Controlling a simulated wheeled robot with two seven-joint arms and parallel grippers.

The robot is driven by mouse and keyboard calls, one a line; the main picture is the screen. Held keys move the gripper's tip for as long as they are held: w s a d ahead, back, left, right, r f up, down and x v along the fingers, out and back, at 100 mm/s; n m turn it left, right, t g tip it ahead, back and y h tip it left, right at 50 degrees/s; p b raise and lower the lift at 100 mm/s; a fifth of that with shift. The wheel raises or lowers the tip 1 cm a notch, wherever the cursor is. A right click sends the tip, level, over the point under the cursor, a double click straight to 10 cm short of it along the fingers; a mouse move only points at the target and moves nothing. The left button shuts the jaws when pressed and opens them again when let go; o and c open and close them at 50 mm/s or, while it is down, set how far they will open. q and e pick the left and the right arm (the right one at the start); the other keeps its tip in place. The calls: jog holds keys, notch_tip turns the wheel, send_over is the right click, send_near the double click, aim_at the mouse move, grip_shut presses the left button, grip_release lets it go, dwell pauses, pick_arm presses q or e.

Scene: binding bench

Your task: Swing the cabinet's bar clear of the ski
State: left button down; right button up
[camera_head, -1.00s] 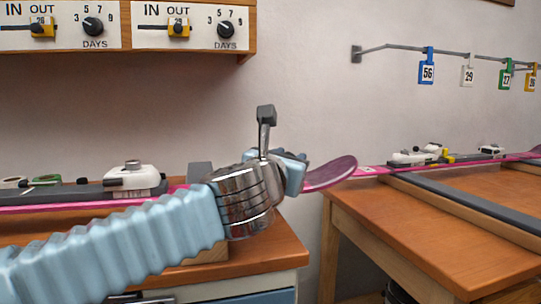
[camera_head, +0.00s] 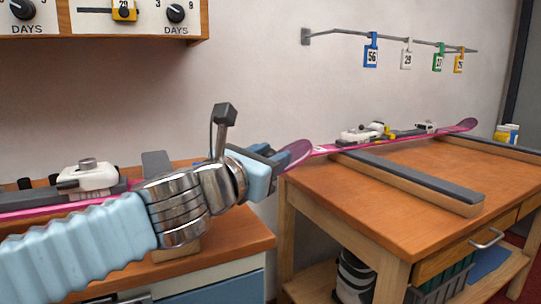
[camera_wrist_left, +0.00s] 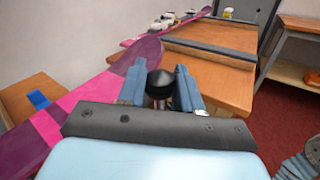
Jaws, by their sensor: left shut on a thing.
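A pink and purple ski (camera_head: 50,211) lies along the cabinet (camera_head: 255,243) at left; its purple tip (camera_head: 297,152) reaches past the right end. In the left wrist view the ski (camera_wrist_left: 80,100) runs beside my fingers, on the left. My left gripper (camera_head: 268,168) is in front of the ski near the tip. It is shut on a round black knob, seen between the fingers in the left wrist view (camera_wrist_left: 160,82). Whether this knob belongs to the cabinet's bar cannot be told; the bar is not clearly visible. My right gripper is not identifiable.
A grey-topped rest (camera_head: 157,164) on the cabinet is partly behind my left arm. A wooden table (camera_head: 420,205) at right carries another ski with white bindings (camera_head: 365,132) and grey padded rests (camera_head: 410,182). A gap separates cabinet and table. Numbered tags hang on a wall rail (camera_head: 390,40).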

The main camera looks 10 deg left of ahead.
pick_arm(q)
jog(key=shift+s+d, duration=0.1)
jog(key=shift+d, duration=0.05)
jog(key=c, duration=0.8)
grip_release()
jog(key=shift+s, duration=0.1)
jog(key=p+v, duration=0.5)
jog(key=v, duration=0.8)
jog(key=shift+s, duration=0.3)
